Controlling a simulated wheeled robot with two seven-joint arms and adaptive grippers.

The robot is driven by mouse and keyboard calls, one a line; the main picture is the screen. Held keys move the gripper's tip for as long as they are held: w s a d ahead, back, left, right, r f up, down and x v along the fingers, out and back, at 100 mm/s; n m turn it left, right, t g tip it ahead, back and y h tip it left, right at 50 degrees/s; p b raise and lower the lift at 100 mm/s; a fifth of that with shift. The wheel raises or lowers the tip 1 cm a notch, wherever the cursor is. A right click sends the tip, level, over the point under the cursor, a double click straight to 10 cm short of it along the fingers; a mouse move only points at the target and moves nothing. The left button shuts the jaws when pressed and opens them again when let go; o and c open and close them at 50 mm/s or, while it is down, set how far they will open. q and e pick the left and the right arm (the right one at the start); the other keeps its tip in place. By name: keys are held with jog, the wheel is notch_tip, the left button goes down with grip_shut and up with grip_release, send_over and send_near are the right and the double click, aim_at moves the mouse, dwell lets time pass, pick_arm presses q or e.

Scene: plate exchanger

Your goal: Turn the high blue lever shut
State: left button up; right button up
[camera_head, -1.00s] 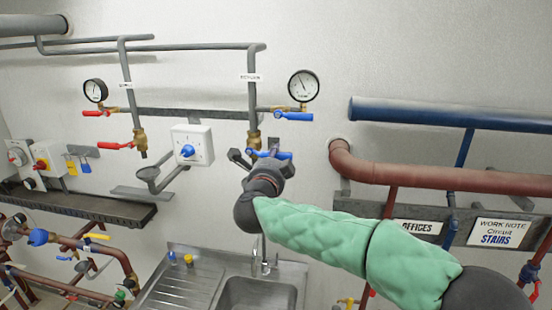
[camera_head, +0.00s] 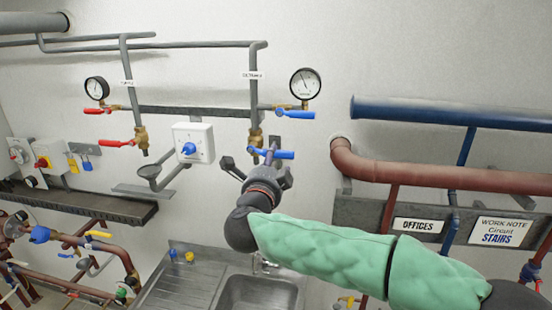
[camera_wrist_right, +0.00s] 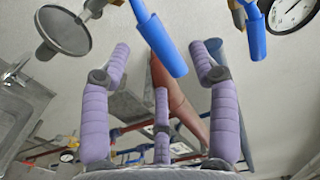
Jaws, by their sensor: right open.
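Two blue levers show on the right-hand grey pipe. The upper blue lever (camera_head: 294,115) sticks out to the right just under the right gauge. The lower blue lever (camera_head: 274,154) is on the brass valve below it and lies about level. My right gripper (camera_head: 253,163) is open and empty just below the lower lever. In the right wrist view, the open fingers (camera_wrist_right: 162,62) stand apart, and one blue lever (camera_wrist_right: 160,45) shows between and beyond them. I cannot tell how near it is. Another blue lever (camera_wrist_right: 252,32) shows at the upper right. My left gripper is not in view.
A white switch box (camera_head: 193,143) with a blue knob is left of my gripper. The right gauge (camera_head: 305,84) is above. A grey funnel (camera_wrist_right: 62,32) shows in the wrist view. A red-brown pipe (camera_head: 440,174) runs at the right; a sink (camera_head: 257,292) is below.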

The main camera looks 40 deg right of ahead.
jog(key=v, duration=0.6)
jog(key=shift+s+a, duration=0.25)
jog(key=shift+s, duration=0.05)
